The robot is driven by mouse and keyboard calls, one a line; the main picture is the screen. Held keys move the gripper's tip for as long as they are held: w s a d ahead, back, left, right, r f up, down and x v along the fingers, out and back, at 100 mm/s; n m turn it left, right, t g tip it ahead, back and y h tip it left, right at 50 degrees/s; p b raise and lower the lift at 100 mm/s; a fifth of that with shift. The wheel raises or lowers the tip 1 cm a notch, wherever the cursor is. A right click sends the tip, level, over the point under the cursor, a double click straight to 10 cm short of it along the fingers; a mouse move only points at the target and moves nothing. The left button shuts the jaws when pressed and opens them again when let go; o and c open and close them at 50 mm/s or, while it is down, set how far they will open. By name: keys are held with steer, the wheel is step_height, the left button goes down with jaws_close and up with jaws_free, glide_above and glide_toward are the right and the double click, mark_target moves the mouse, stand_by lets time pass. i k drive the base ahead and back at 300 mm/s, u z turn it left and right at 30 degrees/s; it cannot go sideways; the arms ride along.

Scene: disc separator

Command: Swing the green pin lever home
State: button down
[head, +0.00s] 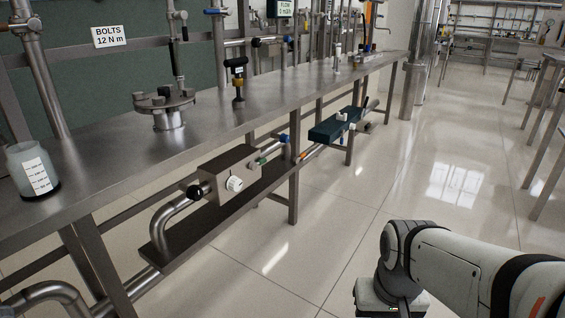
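A small green part (262,161) shows on the low shelf, beside the right end of a grey metal box (228,172) with a white round knob (235,184). It may be the green pin lever, but it is too small to tell its shape or position. A pale rod lies next to it, and a blue fitting (283,138) sits just beyond. My gripper is out of view. Only white and dark links of my arm show at the lower right, well apart from the box.
The steel bench (240,118) above holds a flanged disc (165,108), a glass jar (32,170) and a yellow-black tool (237,78). Table legs (293,195) stand beside the low shelf (205,225). The tiled floor (340,220) is open to the right.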

mark_target(252, 165)
steer(key=u, duration=0.2)
steer(key=i, duration=1.1)
steer(key=z, duration=0.45)
